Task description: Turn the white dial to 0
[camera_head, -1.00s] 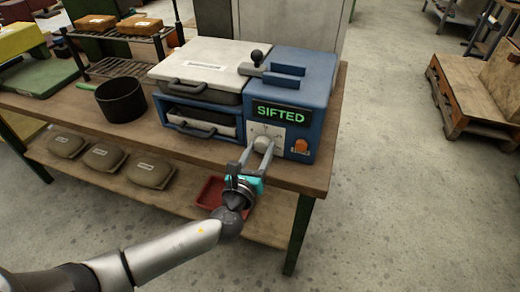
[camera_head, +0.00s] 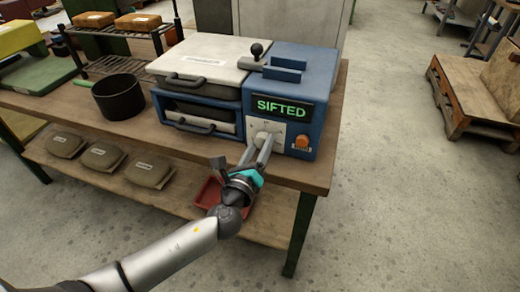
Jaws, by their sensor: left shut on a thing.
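The white dial (camera_head: 263,138) is on a pale plate on the front of the blue machine (camera_head: 315,84), below a lit screen reading "SIFTED" (camera_head: 282,108). My left gripper (camera_head: 262,147) reaches up to it from below, its two fingers shut on the dial. The fingers cover part of the dial, and its pointer and the plate's marks are too small to read. My right gripper is not in view.
An orange button (camera_head: 302,142) sits just right of the dial. A black pot (camera_head: 119,98) stands on the wooden table left of the machine. A red tray (camera_head: 208,192) and several tan bags (camera_head: 102,157) lie on the lower shelf. Open floor is at the right.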

